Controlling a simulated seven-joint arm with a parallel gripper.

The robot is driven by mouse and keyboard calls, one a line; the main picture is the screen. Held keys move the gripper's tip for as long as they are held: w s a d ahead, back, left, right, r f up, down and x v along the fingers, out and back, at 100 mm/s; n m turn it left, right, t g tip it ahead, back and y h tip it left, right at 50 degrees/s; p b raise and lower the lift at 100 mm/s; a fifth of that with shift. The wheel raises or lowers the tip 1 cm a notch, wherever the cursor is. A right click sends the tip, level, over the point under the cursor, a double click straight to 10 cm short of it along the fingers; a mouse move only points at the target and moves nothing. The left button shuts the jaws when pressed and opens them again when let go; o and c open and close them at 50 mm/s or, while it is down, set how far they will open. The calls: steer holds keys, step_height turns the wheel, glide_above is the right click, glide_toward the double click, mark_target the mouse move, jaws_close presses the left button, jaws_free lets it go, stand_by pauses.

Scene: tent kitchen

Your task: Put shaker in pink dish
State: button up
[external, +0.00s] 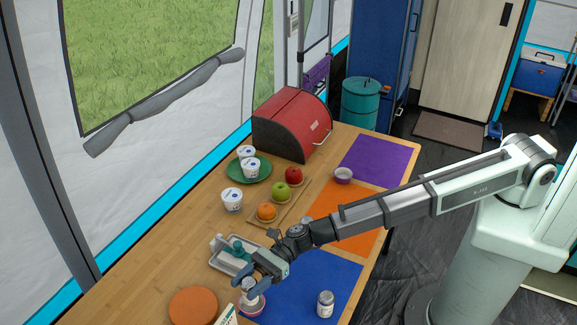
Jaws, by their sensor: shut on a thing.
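My gripper (254,283) points down near the front of the table and is shut on a small white shaker (251,299). The shaker is upright, with its top hidden between the fingers. The pink dish (245,311) is directly below my gripper, at the left edge of the blue mat. The shaker's lower end overlaps the dish in the picture. I cannot tell whether it touches the dish's bottom or hangs just above it.
A jar with a dark label (325,304) stands on the blue mat (300,290) to the right. A grey tray (226,263) with bottles lies behind my gripper. An orange round plate (193,306) is at left. A small pale bowl (343,175) stands farther back.

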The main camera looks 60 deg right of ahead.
steer(key=shift+f, duration=1.8)
steer(key=shift+f, duration=0.15)
steer(key=o, duration=1.2)
steer(key=shift+s+d, duration=0.1)
steer(key=shift+d, duration=0.2)
steer(key=v, duration=0.4)
steer(key=shift+s+d+r, duration=0.1)
steer(key=shift+r, duration=0.1)
step_height(320, 180, up, 7)
steer(key=shift+d, duration=0.1)
